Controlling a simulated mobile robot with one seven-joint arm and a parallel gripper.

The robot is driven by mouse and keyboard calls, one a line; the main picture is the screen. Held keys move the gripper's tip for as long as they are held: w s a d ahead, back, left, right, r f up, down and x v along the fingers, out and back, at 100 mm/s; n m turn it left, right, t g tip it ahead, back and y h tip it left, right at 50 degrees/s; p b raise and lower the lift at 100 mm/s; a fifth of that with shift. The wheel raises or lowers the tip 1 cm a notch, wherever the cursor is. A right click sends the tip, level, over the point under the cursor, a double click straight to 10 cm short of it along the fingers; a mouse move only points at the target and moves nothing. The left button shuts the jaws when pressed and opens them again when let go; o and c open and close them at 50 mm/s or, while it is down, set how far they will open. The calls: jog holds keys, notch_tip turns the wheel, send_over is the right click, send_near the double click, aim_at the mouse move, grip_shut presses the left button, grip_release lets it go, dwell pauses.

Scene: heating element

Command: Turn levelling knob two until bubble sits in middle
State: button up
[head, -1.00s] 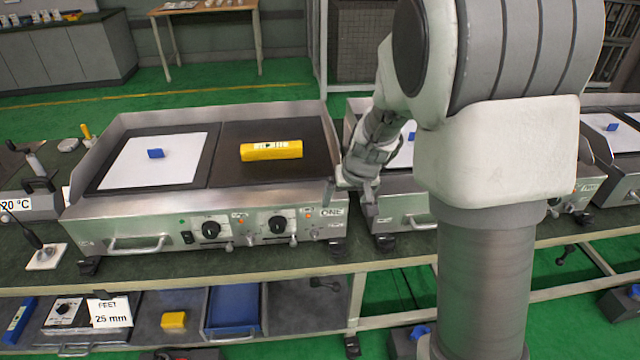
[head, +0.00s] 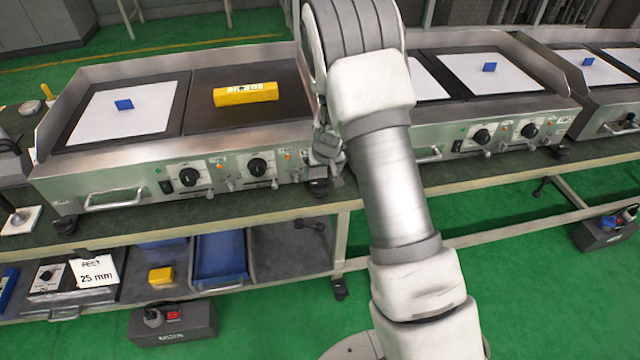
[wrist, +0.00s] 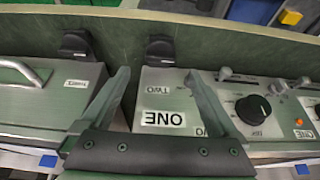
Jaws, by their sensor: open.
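The yellow spirit level (head: 246,94) lies on the right-hand dark plate of the left heating unit (head: 225,170); its bubble is too small to read. A black foot knob (wrist: 160,46) shows just beyond TWO, under the unit's edge. My gripper (wrist: 157,75) is open, its fingers on either side of these labels, with nothing between them. In the head view, the gripper is mostly hidden behind my arm at the unit's front right corner.
A second unit (head: 490,135) stands close on the right; its black foot (wrist: 75,44) shows in the wrist view. Black dials (head: 258,167) and small levers project from the front. A lower shelf holds a blue tray (head: 222,268) and a 25 mm card (head: 97,271).

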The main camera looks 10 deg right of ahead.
aim_at(320, 183)
jog(key=b+x, duration=0.1)
jog(key=x, duration=0.5)
jog(key=shift+w+f, duration=0.15)
jog(key=shift+f, duration=0.05)
jog(key=c, duration=1.4)
